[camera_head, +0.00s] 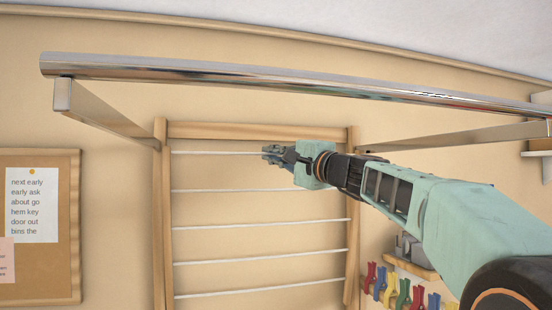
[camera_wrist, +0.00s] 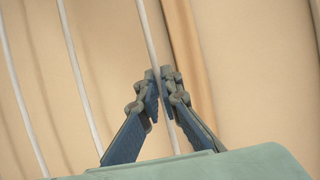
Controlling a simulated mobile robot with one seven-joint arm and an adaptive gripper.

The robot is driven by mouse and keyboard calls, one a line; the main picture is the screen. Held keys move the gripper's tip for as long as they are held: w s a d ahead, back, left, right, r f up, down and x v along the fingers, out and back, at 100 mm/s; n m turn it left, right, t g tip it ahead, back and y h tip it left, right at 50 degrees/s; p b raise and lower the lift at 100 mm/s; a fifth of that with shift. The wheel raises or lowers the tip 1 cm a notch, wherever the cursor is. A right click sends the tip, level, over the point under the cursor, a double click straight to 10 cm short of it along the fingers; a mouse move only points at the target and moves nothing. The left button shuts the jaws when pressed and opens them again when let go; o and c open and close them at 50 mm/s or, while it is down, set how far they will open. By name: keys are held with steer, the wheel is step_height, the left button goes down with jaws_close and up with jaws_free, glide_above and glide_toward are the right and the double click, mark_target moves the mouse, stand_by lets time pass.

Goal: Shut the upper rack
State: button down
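The upper rack is a wide chrome bar (camera_head: 290,80) across the top of the head view. A flat metal arm at its left end (camera_head: 110,117) and one on the right (camera_head: 460,137) run back to the wall. The bar stands out from the wall. Below and behind it is a wooden frame (camera_head: 250,131) with several white rods. My gripper (camera_head: 268,152) is below the bar, near the frame's top rod (camera_head: 220,153). In the wrist view its fingertips (camera_wrist: 161,76) are close together around a white rod (camera_wrist: 148,35). Their contact is partly hidden.
A corkboard (camera_head: 76,215) with a note hangs at the left. Coloured clips (camera_head: 400,293) hang under a small wooden shelf (camera_head: 412,266) at the lower right, beneath my arm. Another shelf (camera_head: 538,148) is at the right edge. The wall between corkboard and frame is clear.

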steer(key=shift+w+a+r, duration=0.15)
steer(key=shift+w, duration=0.45)
steer(key=c, duration=2.1)
jaws_free()
steer(key=shift+s, duration=0.1)
steer(key=v, duration=1.2)
